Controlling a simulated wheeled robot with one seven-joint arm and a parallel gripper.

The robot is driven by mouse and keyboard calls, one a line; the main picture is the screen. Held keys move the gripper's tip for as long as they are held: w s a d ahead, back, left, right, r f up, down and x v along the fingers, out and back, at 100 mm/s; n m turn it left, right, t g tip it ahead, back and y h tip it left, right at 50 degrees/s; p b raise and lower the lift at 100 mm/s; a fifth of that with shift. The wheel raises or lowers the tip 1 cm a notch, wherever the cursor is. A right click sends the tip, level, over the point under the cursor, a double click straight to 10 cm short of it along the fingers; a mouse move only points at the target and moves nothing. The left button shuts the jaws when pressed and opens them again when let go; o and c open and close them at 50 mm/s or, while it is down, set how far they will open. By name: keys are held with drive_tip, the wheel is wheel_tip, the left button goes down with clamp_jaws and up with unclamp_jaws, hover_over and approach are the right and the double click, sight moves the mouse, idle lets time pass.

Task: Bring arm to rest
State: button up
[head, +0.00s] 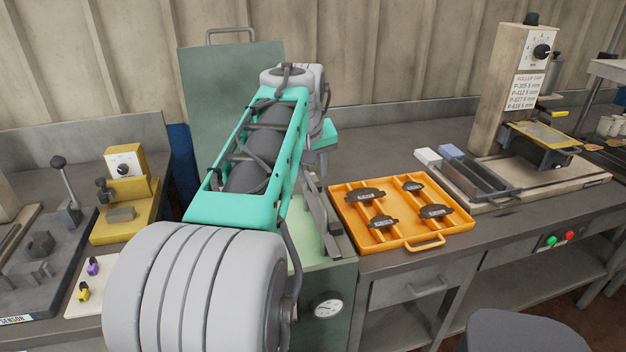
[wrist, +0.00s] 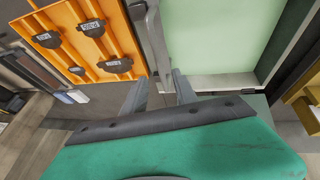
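My arm, teal and grey, reaches across the head view over the green box. My gripper (wrist: 161,82) shows in the wrist view with its two grey fingers apart and nothing between them. In that view the fingers point toward the edge between the orange tray (wrist: 138,62) and a pale green surface (wrist: 215,45). In the head view my arm hides most of the gripper, and its fingers cannot be told apart from the grey bars there.
The orange tray (head: 342,213) holds several dark labelled brake shoes (head: 366,194). The green box (head: 335,285) has a gauge, and a green panel (head: 205,100) stands upright behind my arm. A roller gap machine (head: 513,75) stands right, a yellow device (head: 135,190) left. Bench right of the tray is partly clear.

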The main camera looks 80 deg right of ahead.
drive_tip(key=shift+a+r, duration=0.15)
drive_tip(key=shift+r, duration=0.1)
drive_tip(key=w+a+f+n+t+y+p, duration=0.25)
drive_tip(key=w+a+n+p, duration=0.3)
drive_tip(key=w+a, duration=1.7)
drive_tip(key=a+f+n+y+p, duration=0.1)
drive_tip(key=a+f+n, duration=0.2)
drive_tip(key=a, duration=1)
drive_tip(key=a+f+n+y+p, duration=0.1)
drive_tip(key=a+f+n+p, duration=0.1)
drive_tip(key=a, duration=1.2)
wheel_tip(320, 180, down, 2)
drive_tip(key=shift+s+a+f+n, duration=0.15)
drive_tip(key=shift+a+n, duration=0.1)
drive_tip(key=shift+n, duration=0.2)
